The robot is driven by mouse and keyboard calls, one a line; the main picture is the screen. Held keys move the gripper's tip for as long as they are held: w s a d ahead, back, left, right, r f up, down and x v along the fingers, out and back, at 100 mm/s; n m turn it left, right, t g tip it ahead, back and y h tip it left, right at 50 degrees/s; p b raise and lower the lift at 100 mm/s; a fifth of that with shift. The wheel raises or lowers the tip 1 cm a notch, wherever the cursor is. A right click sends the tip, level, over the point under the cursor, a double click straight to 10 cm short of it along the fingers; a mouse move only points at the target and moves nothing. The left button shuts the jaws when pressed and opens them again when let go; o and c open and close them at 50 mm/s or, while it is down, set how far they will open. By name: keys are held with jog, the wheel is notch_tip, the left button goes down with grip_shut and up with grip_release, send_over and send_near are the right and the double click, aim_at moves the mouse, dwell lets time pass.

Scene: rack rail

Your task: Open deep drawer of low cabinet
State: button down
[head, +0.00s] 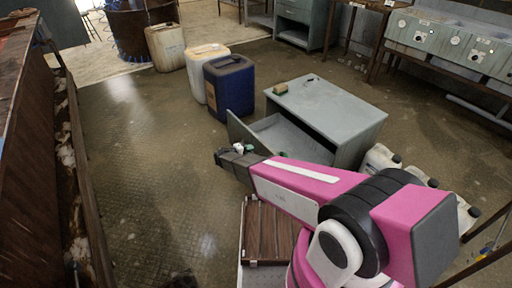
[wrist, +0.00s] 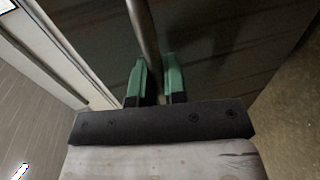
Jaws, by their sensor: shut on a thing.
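The low grey cabinet (head: 335,105) stands on the floor right of centre in the head view. Its deep drawer (head: 285,135) is out from the body, with part of the inside visible and the front panel (head: 238,130) standing well clear of the cabinet. My gripper (head: 240,149) is at the outer side of that front panel. In the wrist view, the green fingers of my gripper (wrist: 158,78) are closed around a round metal bar handle (wrist: 142,30). The dark panel (wrist: 215,45) lies behind it. In the head view my arm hides the drawer's near side and the handle.
A blue canister (head: 230,85) and a pale canister (head: 203,65) stand behind the drawer, with another canister (head: 166,47) farther back. White bottles (head: 380,158) stand beside the cabinet at right. A small sponge-like block (head: 281,90) lies on its top. Floor (head: 150,170) to the left is clear.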

jog(key=shift+s+a, duration=0.35)
jog(key=shift+a, duration=0.1)
jog(key=c, duration=1.2)
grip_release()
jog(key=v, duration=1)
jog(key=shift+s+a, duration=0.2)
jog(key=shift+a, duration=0.15)
